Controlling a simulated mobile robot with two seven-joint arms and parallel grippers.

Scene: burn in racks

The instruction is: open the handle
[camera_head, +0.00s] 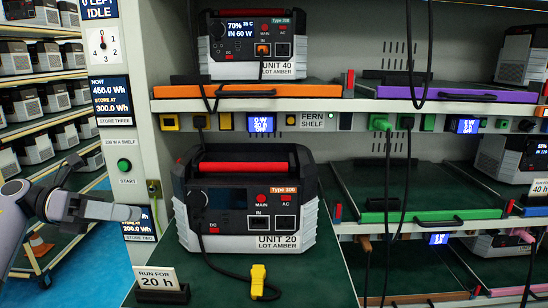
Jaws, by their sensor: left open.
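The power unit marked UNIT 20 (248,222) stands on a dark green surface in the middle, dark-fronted with light grey corners. Its red carry handle (244,166) lies low across the top front edge of the case. The unit's display is dark. My left gripper (122,212) is at the left, open and empty, with its fingers pointing right. It is apart from the unit and lower in the picture than the handle. My right gripper does not show.
UNIT 40 (252,50) stands on the shelf above, its screen lit. A black cable with a yellow plug (258,280) lies before UNIT 20. A RUN FOR 20 h sign (157,279) stands front left. A rack post (125,130) rises near my gripper. Cables hang at right.

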